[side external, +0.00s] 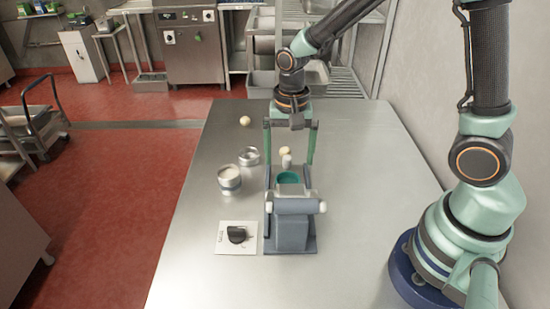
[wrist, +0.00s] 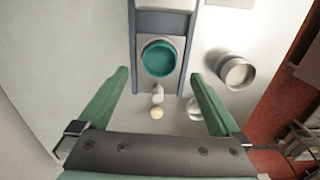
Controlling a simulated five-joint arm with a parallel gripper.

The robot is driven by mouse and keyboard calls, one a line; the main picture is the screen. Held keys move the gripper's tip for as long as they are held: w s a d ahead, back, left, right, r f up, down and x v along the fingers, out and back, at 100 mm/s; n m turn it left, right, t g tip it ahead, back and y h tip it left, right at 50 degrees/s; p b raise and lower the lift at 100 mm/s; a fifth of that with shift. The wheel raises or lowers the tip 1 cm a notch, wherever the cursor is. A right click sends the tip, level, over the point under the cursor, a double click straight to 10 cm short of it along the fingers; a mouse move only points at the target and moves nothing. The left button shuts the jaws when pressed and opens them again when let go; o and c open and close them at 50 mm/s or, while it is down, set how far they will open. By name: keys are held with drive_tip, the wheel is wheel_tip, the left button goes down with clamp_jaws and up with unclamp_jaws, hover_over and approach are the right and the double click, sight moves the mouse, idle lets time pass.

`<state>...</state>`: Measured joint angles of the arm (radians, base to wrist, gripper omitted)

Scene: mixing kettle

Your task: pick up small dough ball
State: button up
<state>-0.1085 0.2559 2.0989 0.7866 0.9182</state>
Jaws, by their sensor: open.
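A small pale dough ball (side external: 285,150) lies on the steel table behind the mixing kettle (side external: 291,232). A small whitish upright piece (side external: 287,161) stands beside it, between the ball and the kettle. My gripper (side external: 289,160) is open and empty, its two green fingers spread wide to either side of the ball. In the wrist view the ball (wrist: 157,112) shows between the fingers of my gripper (wrist: 160,75), nearer the palm than the tips. The teal bowl (wrist: 159,60) in the kettle is ahead. Another pale ball (side external: 245,121) lies farther back to the left.
A metal cup with pale contents (side external: 229,179) and a small metal ring or dish (side external: 249,156) stand left of the kettle. A white plate with a black knob (side external: 237,237) lies at the front left. The table (side external: 375,150) is clear at the right.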

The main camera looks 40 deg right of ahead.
drive_tip(key=c, duration=0.4)
drive_tip(key=shift+w, duration=0.1)
drive_tip(key=shift+c, duration=0.2)
drive_tip(key=w+d+n, duration=0.1)
drive_tip(key=n, duration=0.3)
drive_tip(key=w+d+r+n, duration=0.1)
drive_tip(key=w+d+n, duration=0.1)
drive_tip(key=n, duration=0.2)
drive_tip(key=w+d+n, duration=0.1)
drive_tip(key=w+n, duration=0.1)
drive_tip(key=n, duration=0.2)
drive_tip(key=shift+w+d+r, duration=0.15)
drive_tip(key=shift+w+d, duration=0.05)
drive_tip(key=shift+d, duration=0.05)
drive_tip(key=w+d+r+n, duration=0.1)
drive_tip(key=w+d+n, duration=0.35)
drive_tip(key=n, duration=0.95)
hover_over(285, 154)
drive_tip(key=f, duration=0.5)
drive_tip(key=shift+s+d+f, duration=0.1)
drive_tip(key=shift+s+f, duration=0.2)
drive_tip(key=shift+w+f, duration=0.2)
drive_tip(key=shift+f, duration=2.9)
